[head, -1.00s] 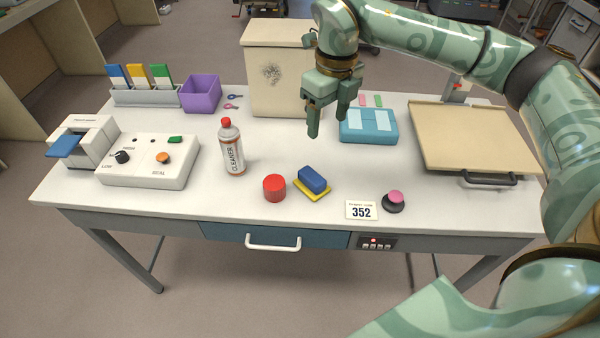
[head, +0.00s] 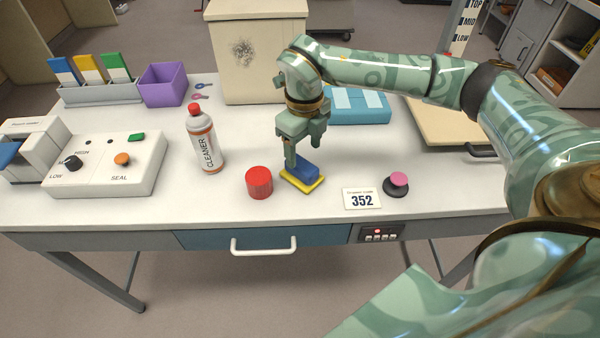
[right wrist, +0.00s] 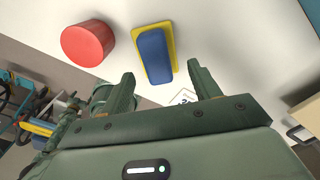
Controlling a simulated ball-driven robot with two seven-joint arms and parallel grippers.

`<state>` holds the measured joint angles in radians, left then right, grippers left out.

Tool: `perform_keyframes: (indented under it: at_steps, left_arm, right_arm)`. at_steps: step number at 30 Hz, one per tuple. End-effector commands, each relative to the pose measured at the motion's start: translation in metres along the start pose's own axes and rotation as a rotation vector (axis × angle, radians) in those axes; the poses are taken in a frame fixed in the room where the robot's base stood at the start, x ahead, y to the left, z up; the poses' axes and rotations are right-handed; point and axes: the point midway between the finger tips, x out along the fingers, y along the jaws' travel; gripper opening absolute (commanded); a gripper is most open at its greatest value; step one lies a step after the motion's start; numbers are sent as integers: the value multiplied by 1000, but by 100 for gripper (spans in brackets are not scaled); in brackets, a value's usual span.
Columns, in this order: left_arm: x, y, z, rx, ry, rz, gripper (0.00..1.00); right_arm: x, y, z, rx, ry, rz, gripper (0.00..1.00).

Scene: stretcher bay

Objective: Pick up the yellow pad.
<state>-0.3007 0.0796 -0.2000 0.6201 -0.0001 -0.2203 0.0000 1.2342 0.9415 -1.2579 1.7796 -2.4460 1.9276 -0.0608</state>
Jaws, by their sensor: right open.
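The yellow pad (head: 290,180) lies flat on the white table with a blue block (head: 305,171) on top of it. In the right wrist view the yellow pad (right wrist: 172,48) shows as a rim around the blue block (right wrist: 153,55). My right gripper (head: 301,160) is open and empty, pointing down, and in the head view it overlaps the back of the block. In the right wrist view its two fingers (right wrist: 165,90) are spread, with the pad and block ahead of the gap and apart from both fingers. My left gripper is not in view.
A red cylinder (head: 259,182) stands close left of the pad, and a cleaner bottle (head: 207,145) farther left. A number card (head: 361,199) and a pink-topped knob (head: 397,184) are to the right. A beige bin (head: 255,55) and a blue box (head: 355,112) stand behind.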

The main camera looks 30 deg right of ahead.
Motion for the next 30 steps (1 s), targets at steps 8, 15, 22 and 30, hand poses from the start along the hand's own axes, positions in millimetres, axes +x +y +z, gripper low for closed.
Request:
perform_keyframes:
  at_steps: [8, 15, 22, 30]
  left_arm:
    - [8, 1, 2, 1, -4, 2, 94]
    - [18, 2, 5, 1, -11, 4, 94]
    - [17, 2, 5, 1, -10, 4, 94]
    - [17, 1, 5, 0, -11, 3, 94]
  right_arm:
    - [25, 3, 1, -2, 3, 2, 62]
    - [58, 5, 2, 0, 1, 1, 62]
    - [57, 5, 2, 0, -1, 0, 51]
    - [57, 5, 2, 0, -1, 0, 31]
